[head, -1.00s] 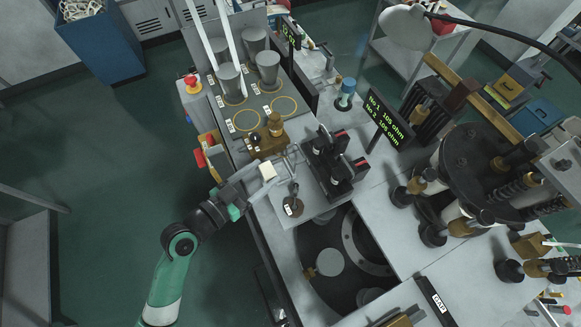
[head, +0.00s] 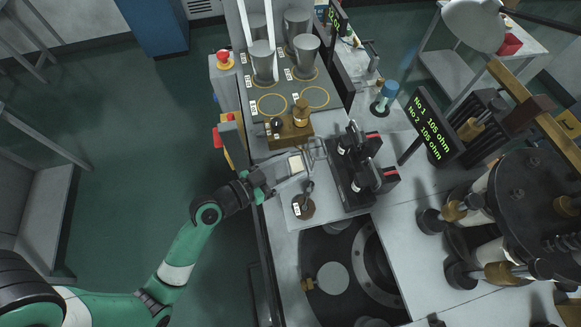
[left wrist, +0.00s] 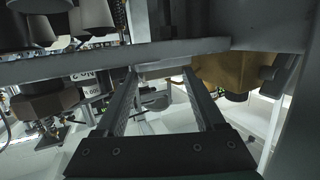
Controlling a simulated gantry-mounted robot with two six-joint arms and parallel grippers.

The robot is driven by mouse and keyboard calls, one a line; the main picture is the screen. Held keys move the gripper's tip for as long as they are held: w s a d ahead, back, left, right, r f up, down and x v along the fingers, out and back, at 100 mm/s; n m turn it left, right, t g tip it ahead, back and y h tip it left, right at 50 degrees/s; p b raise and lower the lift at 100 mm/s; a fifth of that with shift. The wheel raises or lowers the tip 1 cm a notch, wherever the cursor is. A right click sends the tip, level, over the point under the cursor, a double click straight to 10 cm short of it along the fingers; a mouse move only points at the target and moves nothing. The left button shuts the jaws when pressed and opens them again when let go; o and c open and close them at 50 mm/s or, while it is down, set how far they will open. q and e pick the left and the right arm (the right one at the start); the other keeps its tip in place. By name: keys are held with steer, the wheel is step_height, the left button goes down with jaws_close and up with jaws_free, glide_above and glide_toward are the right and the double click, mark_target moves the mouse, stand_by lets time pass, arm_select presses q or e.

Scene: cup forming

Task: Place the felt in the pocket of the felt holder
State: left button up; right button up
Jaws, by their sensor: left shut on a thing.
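The gripper is over the bench's left edge, just below a brass block (head: 290,131). In the left wrist view, the two fingers (left wrist: 160,76) stand apart with a pale grey piece between their tips. The felt holder and its pocket cannot be clearly told; the brass block may be part of it. My right gripper is not in view.
Several grey cups (head: 262,62) stand at the back of the bench. A black clamp fixture (head: 352,172) is right of the gripper. A small round base with a rod (head: 303,207) stands below it. A resistance display (head: 431,125) and large black turret (head: 520,195) are further right.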

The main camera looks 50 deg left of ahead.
arm_select(q)
steer(key=shift+f, duration=0.2)
steer(key=o, duration=1.3)
steer(key=shift+r, duration=0.1)
steer(key=shift+r, duration=0.1)
steer(key=shift+s, duration=0.2)
steer(key=p+v, duration=0.6)
steer(key=v, duration=0.5)
steer(key=shift+s+r, duration=0.25)
